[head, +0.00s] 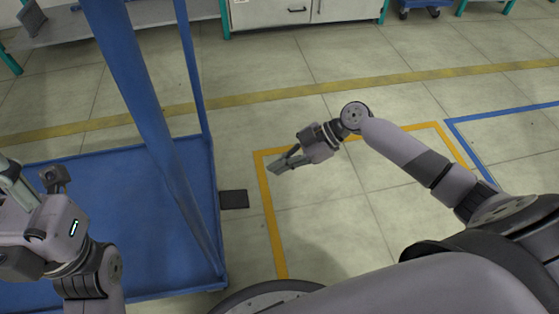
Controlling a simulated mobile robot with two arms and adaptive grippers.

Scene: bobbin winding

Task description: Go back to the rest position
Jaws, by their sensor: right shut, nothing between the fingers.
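My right gripper (280,166) hangs over the bare floor near the middle of the head view, pointing left. Its fingers are together with nothing between them. It is apart from the blue post and blue platform to its left. My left gripper (22,190) is at the left edge of the head view, in front of the blue platform. It is partly cut off, and I cannot tell whether its fingers are open or shut.
A blue platform (180,165) with a tall blue post (152,110) stands at left, near my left arm. A white cabinet (270,12) and a grey-topped table (150,12) are at the back.

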